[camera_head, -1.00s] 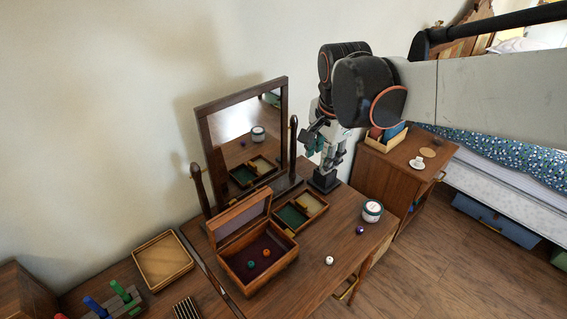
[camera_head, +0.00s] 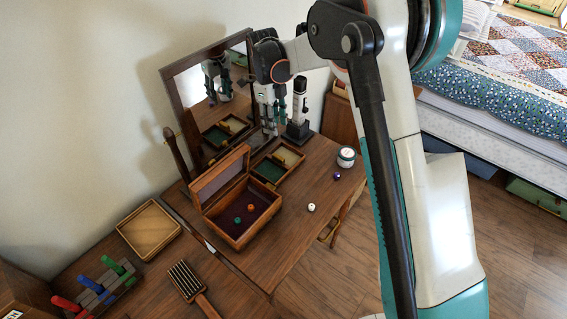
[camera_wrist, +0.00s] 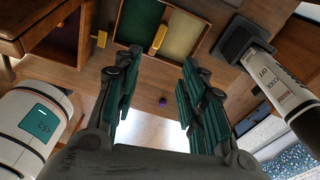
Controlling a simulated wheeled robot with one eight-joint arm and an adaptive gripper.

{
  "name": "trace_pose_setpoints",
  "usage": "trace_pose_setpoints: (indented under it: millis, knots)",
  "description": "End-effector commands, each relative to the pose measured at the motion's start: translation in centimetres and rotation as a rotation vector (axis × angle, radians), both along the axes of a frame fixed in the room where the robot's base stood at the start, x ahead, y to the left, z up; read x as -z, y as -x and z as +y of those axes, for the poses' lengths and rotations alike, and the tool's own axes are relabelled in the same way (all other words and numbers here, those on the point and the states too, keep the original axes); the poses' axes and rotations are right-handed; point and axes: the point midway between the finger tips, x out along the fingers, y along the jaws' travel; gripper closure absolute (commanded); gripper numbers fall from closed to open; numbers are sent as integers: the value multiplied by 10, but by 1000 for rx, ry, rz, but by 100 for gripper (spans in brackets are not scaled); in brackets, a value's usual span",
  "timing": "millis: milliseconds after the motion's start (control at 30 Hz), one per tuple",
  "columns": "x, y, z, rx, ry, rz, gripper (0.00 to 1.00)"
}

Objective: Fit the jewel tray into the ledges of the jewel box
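The jewel box (camera_head: 244,236) stands on the wooden dresser with its lid raised. A green and an orange piece lie on its dark floor. The two-part tray with green and yellow linings (camera_head: 267,170) lies flat behind and right of the box, outside it. It also shows at the top of the wrist view (camera_wrist: 135,22), with a yellow strip across its divider. The box (camera_wrist: 50,50) is partly cut off at upper left there. My gripper (camera_head: 269,132) hangs near the tray, before the mirror. In the wrist view its fingers (camera_wrist: 160,88) are apart with nothing between them.
A tall white and black device (camera_head: 299,105) on a black base stands close right of my gripper. The mirror (camera_head: 215,90) is behind. A round jar (camera_head: 346,157), purple ball (camera_head: 337,175) and white bead (camera_head: 311,208) sit right. An empty wooden tray (camera_head: 150,229) lies left.

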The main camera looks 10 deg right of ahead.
Motion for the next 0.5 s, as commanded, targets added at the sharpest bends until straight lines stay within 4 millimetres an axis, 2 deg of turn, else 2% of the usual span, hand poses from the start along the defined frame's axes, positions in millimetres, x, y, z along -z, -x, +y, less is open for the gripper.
trace_pose_setpoints:
  millis: [100,200,367,500]
  knots:
    - [19,-7,7,82,15,16,62]
    - [27,-9,10,122,24,23,62]
    - [38,-10,11,145,29,28,62]
    - [61,-7,9,146,29,27,62]
